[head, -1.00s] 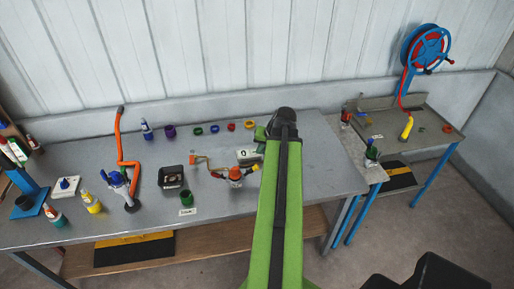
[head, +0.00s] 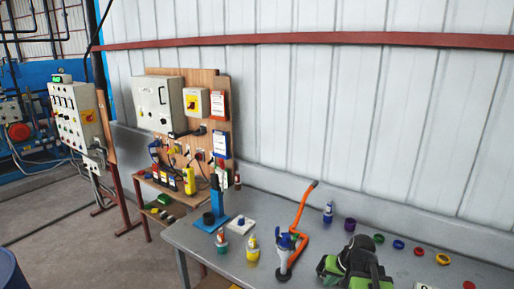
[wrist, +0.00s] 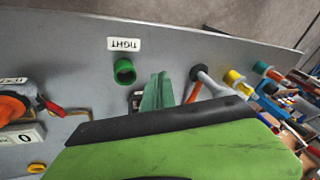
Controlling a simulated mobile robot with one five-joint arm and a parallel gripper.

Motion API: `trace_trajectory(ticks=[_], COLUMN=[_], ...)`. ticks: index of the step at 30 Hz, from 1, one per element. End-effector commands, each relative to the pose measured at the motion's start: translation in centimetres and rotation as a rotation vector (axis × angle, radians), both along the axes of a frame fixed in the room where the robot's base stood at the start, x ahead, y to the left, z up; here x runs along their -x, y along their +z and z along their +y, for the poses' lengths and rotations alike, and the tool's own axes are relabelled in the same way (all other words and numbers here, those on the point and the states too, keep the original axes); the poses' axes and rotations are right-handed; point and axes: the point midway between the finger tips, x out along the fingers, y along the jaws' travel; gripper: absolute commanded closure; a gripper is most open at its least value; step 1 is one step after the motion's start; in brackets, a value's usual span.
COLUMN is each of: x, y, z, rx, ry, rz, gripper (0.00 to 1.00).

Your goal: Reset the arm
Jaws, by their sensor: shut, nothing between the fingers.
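My green and black arm (head: 357,262) is at the bottom right of the head view, in front of the grey bench. Its fingertips cannot be made out there. In the wrist view my gripper (wrist: 157,92) shows as narrow green fingers, shut with nothing between them, over the bench. A green cup (wrist: 124,71) stands just left of the fingers in that view, apart from them. A white label reading "TIGHT" (wrist: 124,44) lies near the cup. The arm's own green and black body hides the lower part of the wrist view.
The grey bench (head: 215,262) holds an orange pipe (head: 302,212), bottles, a blue stand (head: 216,200) and several coloured rings. A wooden panel with electrical boxes (head: 158,103) stands behind its left end. Open floor (head: 70,230) lies at the left.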

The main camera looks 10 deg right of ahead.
Motion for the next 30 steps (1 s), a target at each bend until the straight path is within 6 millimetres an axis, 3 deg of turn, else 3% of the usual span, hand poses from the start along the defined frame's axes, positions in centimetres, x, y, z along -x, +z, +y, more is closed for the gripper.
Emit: trace_trajectory(ticks=[1, 3, 6, 9, 10, 12, 15, 30], x=[-0.4, -0.3, 0.8, 2.4, 3.1, 4.6, 5.4, 5.4], y=[-2.0, -3.5, -5.0, -6.0, -6.2, -5.9, -5.9, -5.9], z=[4.7, 10.2, 15.9, 19.2, 19.5, 18.0, 17.2, 17.2], rx=[0.015, 0.043, 0.09, 0.141, 0.161, 0.203, 0.222, 0.216], ry=[0.085, 0.186, 0.298, 0.366, 0.377, 0.353, 0.334, 0.327], rz=[0.024, 0.064, 0.12, 0.178, 0.202, 0.265, 0.308, 0.311], gripper=[1.0, 1.0, 1.0, 1.0, 1.0, 1.0, 1.0, 1.0])
